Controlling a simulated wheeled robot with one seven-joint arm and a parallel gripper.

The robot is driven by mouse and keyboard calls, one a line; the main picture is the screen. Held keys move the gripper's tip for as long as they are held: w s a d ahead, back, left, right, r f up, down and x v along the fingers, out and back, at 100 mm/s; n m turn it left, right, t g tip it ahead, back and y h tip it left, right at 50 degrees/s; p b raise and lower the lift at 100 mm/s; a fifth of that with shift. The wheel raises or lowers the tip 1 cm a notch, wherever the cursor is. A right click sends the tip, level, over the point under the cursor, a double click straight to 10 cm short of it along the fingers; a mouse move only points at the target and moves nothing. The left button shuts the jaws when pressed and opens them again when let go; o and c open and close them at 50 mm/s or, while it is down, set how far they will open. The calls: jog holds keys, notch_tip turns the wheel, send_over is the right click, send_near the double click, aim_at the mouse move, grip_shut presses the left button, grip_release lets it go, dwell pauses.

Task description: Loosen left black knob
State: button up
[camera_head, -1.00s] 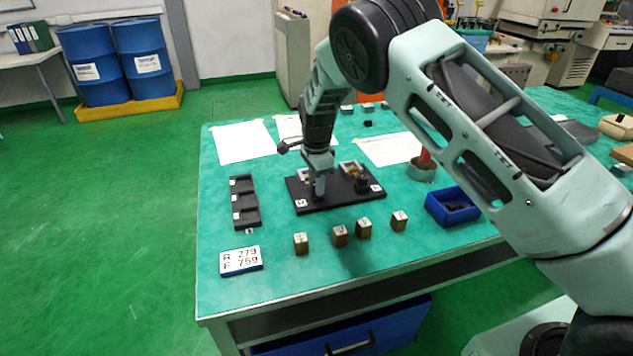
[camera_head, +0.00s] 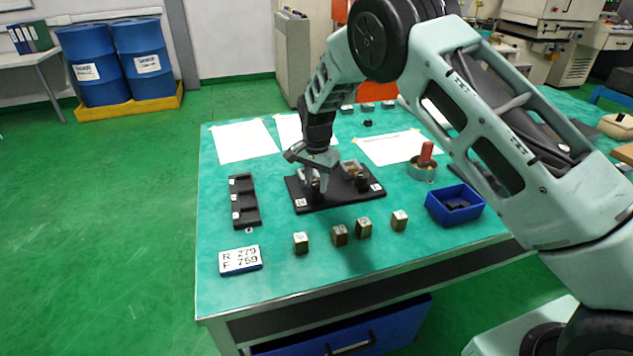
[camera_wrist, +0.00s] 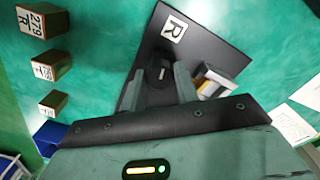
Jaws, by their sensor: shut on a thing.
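My gripper (camera_head: 314,186) is tilted over the left fixture. In the wrist view my two fingers (camera_wrist: 160,88) stand on either side of the left black knob (camera_wrist: 160,72), shut on it. The knob's lower part is hidden by my gripper. A metal and yellowish clamp part (camera_wrist: 213,80) sits to the right of the fingers. The right black knob (camera_head: 362,184) stands free on the plate.
Several small metal blocks (camera_head: 340,235) stand along the front. A blue bin (camera_head: 454,205) and a round holder with a red-handled tool (camera_head: 424,168) stand at right.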

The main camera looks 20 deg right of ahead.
jog(key=n, duration=0.4)
jog(key=shift+n, duration=0.3)
jog(key=n, duration=0.3)
jog(key=shift+n, duration=0.3)
jog(key=n, duration=0.3)
jog(key=shift+n, duration=2.1)
jog(key=shift+d, duration=0.1)
jog(key=o, duration=1)
jog(key=shift+c, duration=0.2)
